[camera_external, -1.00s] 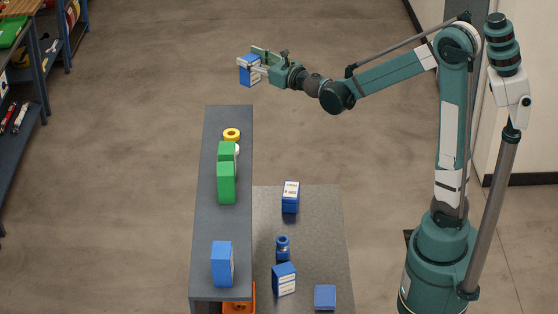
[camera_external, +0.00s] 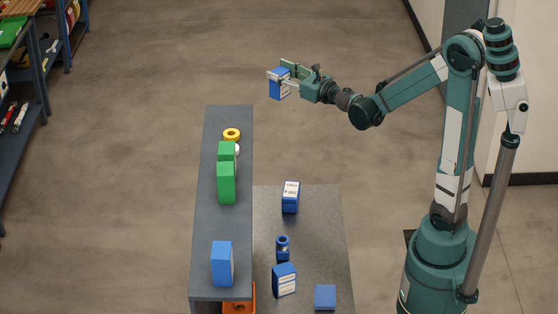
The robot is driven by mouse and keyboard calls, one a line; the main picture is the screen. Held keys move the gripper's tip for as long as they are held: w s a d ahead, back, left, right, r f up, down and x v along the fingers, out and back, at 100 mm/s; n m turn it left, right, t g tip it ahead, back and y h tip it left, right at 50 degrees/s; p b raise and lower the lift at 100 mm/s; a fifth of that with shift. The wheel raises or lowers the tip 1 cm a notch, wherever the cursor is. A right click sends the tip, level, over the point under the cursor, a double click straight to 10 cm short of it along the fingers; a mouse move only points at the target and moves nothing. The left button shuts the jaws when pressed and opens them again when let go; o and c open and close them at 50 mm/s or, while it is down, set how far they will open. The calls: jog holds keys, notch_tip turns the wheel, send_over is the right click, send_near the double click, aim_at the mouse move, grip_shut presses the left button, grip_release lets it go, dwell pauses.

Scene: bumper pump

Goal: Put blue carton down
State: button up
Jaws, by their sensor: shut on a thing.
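A blue carton (camera_external: 278,85) with a white label is held upright in my gripper (camera_external: 281,74), whose fingers are shut on it. It hangs in the air above and to the right of the far end of the grey shelf (camera_external: 213,127). Another blue carton (camera_external: 222,264) stands on the near end of that shelf. On the lower grey mat or table (camera_external: 323,216) stand a blue carton with a white top label (camera_external: 291,197) and a blue-and-white carton (camera_external: 285,279).
Two green boxes (camera_external: 226,184), a yellow ring (camera_external: 232,134) and a small white item stand on the shelf. A blue bottle (camera_external: 282,247) and a flat blue box (camera_external: 325,296) are on the lower surface. Its right side is clear.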

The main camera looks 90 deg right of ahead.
jog(key=w+a, duration=0.4)
jog(key=a, duration=0.1)
jog(key=shift+w+a, duration=0.2)
jog(key=shift+w, duration=0.1)
dwell(0.4)
jog(key=shift+r, duration=0.1)
notch_tip(320, 180, up, 19)
jog(key=w+a+n+t+y+p, duration=0.15)
jog(key=w+a, duration=0.45)
jog(key=a, duration=0.7)
jog(key=w+a+n+t+y+p, duration=0.1)
jog(key=w+a+y+p, duration=0.15)
jog(key=w+a, duration=0.75)
jog(key=w+a+n+t+y+p, duration=0.1)
jog(key=w+a+n+p, duration=0.15)
jog(key=a, duration=1.35)
jog(key=s+a+n+y+p, duration=0.2)
jog(key=s+a+y+p, duration=0.1)
jog(key=a, duration=1.8)
jog(key=s+a+n+y+p, duration=0.1)
jog(key=s+a+y+p, duration=0.25)
jog(key=a, duration=1.75)
jog(key=shift+t, duration=0.35)
jog(key=shift+w+f+b, duration=0.25)
jog(key=shift+f+b, duration=0.05)
jog(key=shift+f, duration=0.8)
jog(key=shift+w+f+b, duration=0.2)
jog(key=shift+f+b, duration=0.05)
jog(key=shift+f, duration=0.8)
